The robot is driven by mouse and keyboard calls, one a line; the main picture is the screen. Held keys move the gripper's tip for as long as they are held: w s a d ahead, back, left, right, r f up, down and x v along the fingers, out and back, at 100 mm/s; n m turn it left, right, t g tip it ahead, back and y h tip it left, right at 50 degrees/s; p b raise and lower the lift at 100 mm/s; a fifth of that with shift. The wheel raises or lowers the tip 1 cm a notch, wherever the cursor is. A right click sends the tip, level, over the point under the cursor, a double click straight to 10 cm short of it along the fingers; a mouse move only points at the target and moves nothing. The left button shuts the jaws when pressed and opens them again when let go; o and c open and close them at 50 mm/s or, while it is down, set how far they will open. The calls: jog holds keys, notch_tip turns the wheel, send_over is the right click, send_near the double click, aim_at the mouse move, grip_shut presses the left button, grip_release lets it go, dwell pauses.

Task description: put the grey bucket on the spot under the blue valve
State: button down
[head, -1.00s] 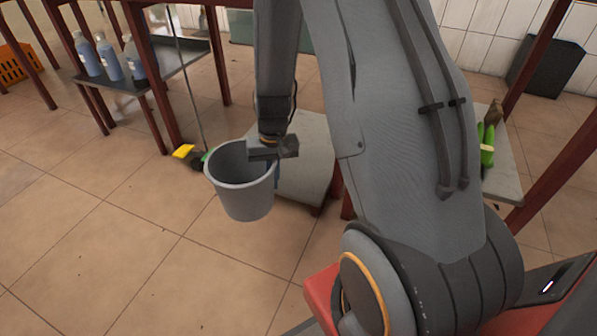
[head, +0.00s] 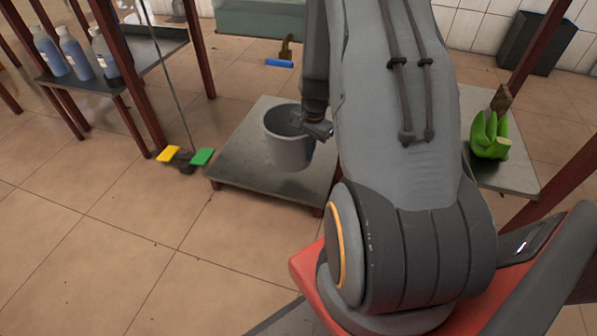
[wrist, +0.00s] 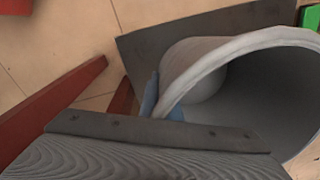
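The grey bucket (head: 288,150) is upright over a low dark-topped platform (head: 240,170) in the head view; I cannot tell whether it touches the top. My gripper (head: 317,130) is at the bucket's right rim and appears shut on it. In the wrist view the bucket (wrist: 270,90) fills the right side, its open mouth facing right, with a small blue piece (wrist: 150,95) against its outer wall. The fingertips are mostly hidden. I cannot make out a blue valve or a marked spot for certain.
A thin pole with yellow (head: 168,153) and green (head: 201,157) pieces stands left of the platform. A blue-based object (head: 279,63) lies behind it. A shelf with bottles (head: 75,52) is at left, a bench with green bananas (head: 490,138) at right. Front-left floor is open.

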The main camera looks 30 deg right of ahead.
notch_tip(320, 180, down, 8)
jog(key=b, duration=0.4)
jog(key=shift+f, duration=0.15)
jog(key=shift+f, duration=0.15)
jog(key=c, duration=2)
grip_release()
notch_tip(320, 180, up, 8)
jog(key=p, duration=0.4)
jog(key=shift+s, duration=0.25)
jog(key=shift+f, duration=0.1)
